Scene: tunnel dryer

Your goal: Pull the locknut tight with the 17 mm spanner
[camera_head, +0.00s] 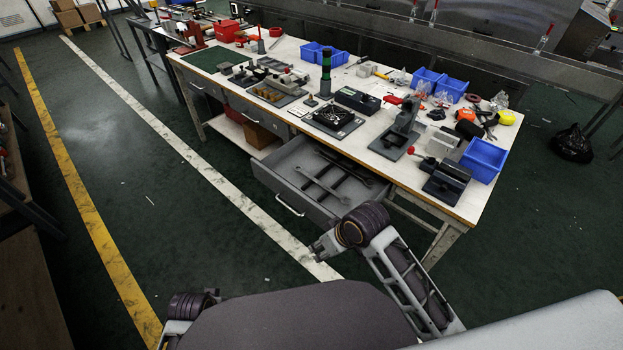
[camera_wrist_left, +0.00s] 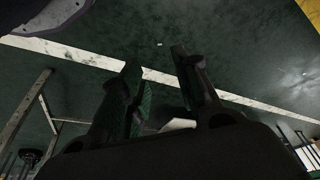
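A grey drawer (camera_head: 262,171) under the workbench is pulled open. Several dark spanners (camera_head: 345,172) lie in it; I cannot tell which is the 17 mm one. I cannot make out the locknut among the fixtures on the bench top. My right gripper (camera_head: 318,249) is in front of the open drawer, apart from it, too small to show whether its fingers are open. My left gripper is low at the bottom left of the head view, mostly hidden. In the left wrist view, my left gripper (camera_wrist_left: 155,62) has its fingers apart over the green floor, with nothing between them.
A second closed drawer (camera_head: 203,85) is farther left. A black bag (camera_head: 572,143) lies on the floor at right. The floor left of the bench is clear.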

